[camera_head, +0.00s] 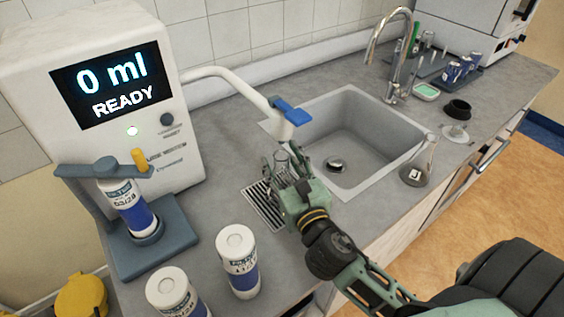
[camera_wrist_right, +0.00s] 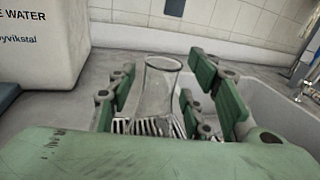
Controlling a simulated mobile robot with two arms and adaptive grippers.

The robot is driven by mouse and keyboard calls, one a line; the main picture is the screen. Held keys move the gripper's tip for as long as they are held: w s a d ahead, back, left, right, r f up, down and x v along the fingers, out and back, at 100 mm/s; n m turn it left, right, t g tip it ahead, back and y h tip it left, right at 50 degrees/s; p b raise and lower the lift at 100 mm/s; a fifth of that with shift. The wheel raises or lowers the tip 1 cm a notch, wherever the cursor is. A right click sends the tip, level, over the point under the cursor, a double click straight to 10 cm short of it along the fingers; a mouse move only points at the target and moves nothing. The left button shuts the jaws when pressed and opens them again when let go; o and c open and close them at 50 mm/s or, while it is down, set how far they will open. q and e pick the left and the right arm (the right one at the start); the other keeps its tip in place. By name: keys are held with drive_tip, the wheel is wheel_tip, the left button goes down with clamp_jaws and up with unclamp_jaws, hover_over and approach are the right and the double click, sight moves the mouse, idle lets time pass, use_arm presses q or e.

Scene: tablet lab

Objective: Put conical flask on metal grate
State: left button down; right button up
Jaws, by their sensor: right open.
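A clear glass conical flask (camera_wrist_right: 158,92) stands upright on the slotted metal grate (camera_wrist_right: 172,128) in the right wrist view. In the head view its glass (camera_head: 282,158) shows just past my right gripper (camera_head: 283,165), and the metal grate (camera_head: 262,207) lies left of the sink below the dispenser spout. My right gripper (camera_wrist_right: 170,90) is open, with its green fingers on both sides of the flask; I cannot tell whether they touch it. The flask's lower part is partly hidden by the gripper. My left gripper is not in view.
A water dispenser (camera_head: 105,75) reads "0 ml READY", its white spout (camera_head: 240,85) reaching over the counter. The sink (camera_head: 350,130) lies right of my gripper. Another conical flask (camera_head: 420,165) stands right of the sink. Filter cartridges (camera_head: 238,258) stand at the front left.

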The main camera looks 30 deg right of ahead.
drive_tip(key=shift+s+r, duration=0.1)
drive_tip(key=shift+r, duration=0.05)
drive_tip(key=s+a+b, duration=0.1)
drive_tip(key=s+b, duration=0.1)
drive_tip(key=s, duration=0.9)
drive_tip(key=shift+s+a, duration=0.25)
drive_tip(key=shift+s, duration=0.1)
